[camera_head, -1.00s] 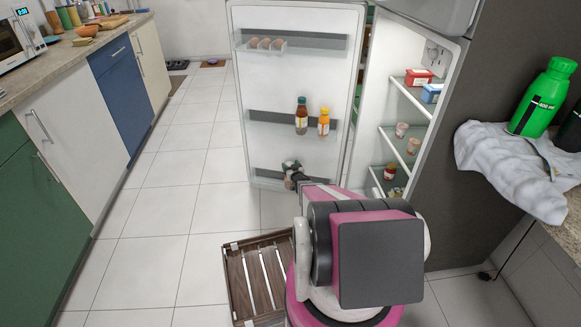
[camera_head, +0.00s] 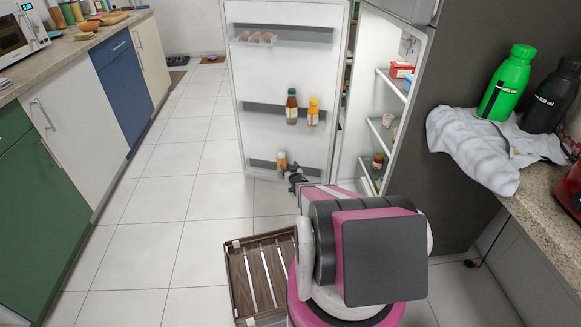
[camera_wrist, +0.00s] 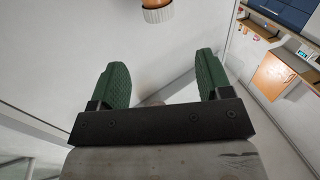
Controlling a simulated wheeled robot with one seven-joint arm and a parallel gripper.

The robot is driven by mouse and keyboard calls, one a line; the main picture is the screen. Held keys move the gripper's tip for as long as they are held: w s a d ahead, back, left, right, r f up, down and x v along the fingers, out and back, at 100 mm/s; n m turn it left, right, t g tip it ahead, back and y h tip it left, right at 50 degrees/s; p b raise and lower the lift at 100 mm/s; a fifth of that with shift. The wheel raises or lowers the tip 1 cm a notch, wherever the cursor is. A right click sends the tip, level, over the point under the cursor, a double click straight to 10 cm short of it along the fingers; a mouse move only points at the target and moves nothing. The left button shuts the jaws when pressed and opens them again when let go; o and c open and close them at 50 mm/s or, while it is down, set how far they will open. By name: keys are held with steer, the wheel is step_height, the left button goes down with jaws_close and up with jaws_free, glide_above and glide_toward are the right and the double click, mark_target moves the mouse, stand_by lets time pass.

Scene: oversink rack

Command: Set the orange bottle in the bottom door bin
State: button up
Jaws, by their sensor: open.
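An orange bottle (camera_head: 281,161) stands upright in the bottom door bin (camera_head: 262,168) of the open fridge door. My gripper (camera_head: 294,176) is just right of and slightly below it in the head view, at the bin's right part. In the wrist view the green fingers of my gripper (camera_wrist: 161,64) are spread wide with nothing between them. Part of a bottle (camera_wrist: 157,11), orange with a white ribbed section, shows beyond the fingertips at the top edge, apart from them. The rest of that bottle is cut off.
The middle door bin holds a dark bottle (camera_head: 291,107) and another orange bottle (camera_head: 313,112). Eggs (camera_head: 258,38) sit in the top bin. A brown slatted crate (camera_head: 262,275) lies on the floor near my base. The floor left of the door is clear.

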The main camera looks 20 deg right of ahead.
steer(key=s+a+r+m+g+h, duration=0.2)
steer(key=s+a+r+g+h, duration=0.15)
steer(key=s+r+g, duration=0.65)
steer(key=s+a+r+g+y, duration=0.1)
steer(key=s+a+r+g, duration=0.3)
steer(key=s+r, duration=0.4)
steer(key=s+a+r+n+g+y, duration=0.1)
steer(key=s+a+r+g, duration=0.3)
steer(key=s+r, duration=0.5)
steer(key=s+a, duration=0.2)
steer(key=s, duration=0.6)
steer(key=shift+a+r, duration=0.25)
steer(key=shift+a, duration=0.1)
